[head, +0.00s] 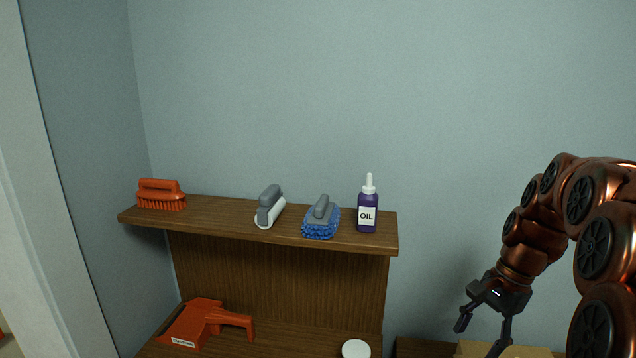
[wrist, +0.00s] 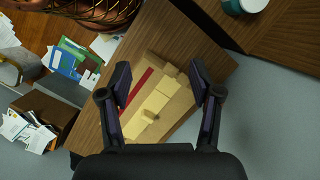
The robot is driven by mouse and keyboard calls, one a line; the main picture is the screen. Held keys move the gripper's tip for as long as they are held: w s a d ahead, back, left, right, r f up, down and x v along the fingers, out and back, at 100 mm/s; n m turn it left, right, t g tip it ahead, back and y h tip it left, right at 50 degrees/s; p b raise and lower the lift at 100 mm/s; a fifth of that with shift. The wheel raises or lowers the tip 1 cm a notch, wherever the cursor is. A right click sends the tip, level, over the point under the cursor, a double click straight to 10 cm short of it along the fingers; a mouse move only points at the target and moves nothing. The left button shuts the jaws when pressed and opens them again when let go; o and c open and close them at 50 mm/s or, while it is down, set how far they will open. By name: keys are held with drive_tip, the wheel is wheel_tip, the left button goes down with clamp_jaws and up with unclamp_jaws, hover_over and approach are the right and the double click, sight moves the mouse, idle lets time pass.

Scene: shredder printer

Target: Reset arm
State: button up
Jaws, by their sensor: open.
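My gripper (head: 481,328) is at the lower right of the head view, at the end of my copper-coloured arm, and points downward. In the wrist view my gripper (wrist: 160,84) shows its two dark fingers spread apart with nothing held between them. Beyond the fingers, a tan cardboard box (wrist: 172,119) with yellowish pieces and a red strip lies on a wooden surface (wrist: 158,35). The fingers appear apart from the box. The top of a tan box (head: 480,349) also shows at the bottom of the head view, partly cut off.
A wooden shelf (head: 225,214) to the left holds an orange brush (head: 161,195), a grey-and-white brush (head: 270,206), a blue brush (head: 321,219) and an oil bottle (head: 368,207). Below are an orange dustpan (head: 205,322) and a white-lidded container (head: 355,349).

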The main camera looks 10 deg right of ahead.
drive_tip(key=s+a+n+g+h, duration=0.1)
drive_tip(key=s+a+n+h, duration=0.1)
drive_tip(key=s+a+n, duration=0.75)
drive_tip(key=s+a+f+n, duration=0.2)
drive_tip(key=s+a, duration=0.2)
drive_tip(key=s, duration=0.2)
drive_tip(key=s+a+f+n+h, duration=0.1)
drive_tip(key=s+a+f+n, duration=0.1)
drive_tip(key=s+a, duration=0.2)
drive_tip(key=shift+s+f, duration=0.35)
drive_tip(key=shift+s, duration=0.6)
drive_tip(key=shift+n, duration=0.25)
